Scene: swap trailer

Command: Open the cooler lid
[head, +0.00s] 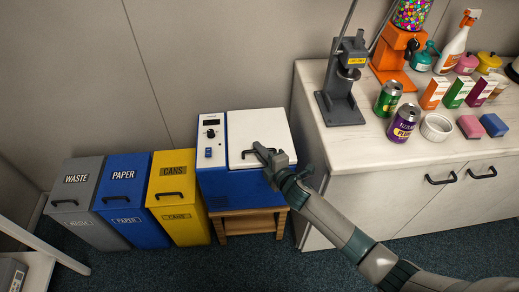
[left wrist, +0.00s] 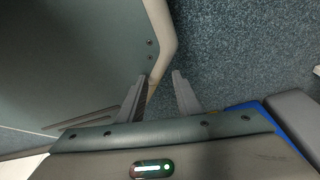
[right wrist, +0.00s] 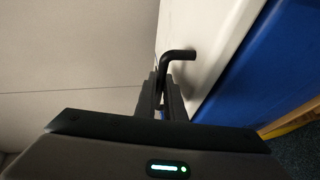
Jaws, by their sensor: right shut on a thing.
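The cooler (head: 229,188) is a blue box with a white top, standing on a small wooden stand. Its white lid (head: 258,127) lies flat and looks closed, beside a control panel (head: 211,138) on the left. My right gripper (head: 268,155) is at the lid's front edge, over the dark handle. In the right wrist view the fingers (right wrist: 166,95) are shut on the black bar handle (right wrist: 180,54), whose bent end sticks out past them. My left gripper (left wrist: 160,95) shows only in its wrist view, open and empty above the carpet.
Grey, blue and yellow bins (head: 178,195) stand left of the cooler. A white counter (head: 345,150) with cans (head: 403,123), boxes and a dark press (head: 343,85) stands close on the right. A wall is behind. Carpet (head: 190,268) in front is clear.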

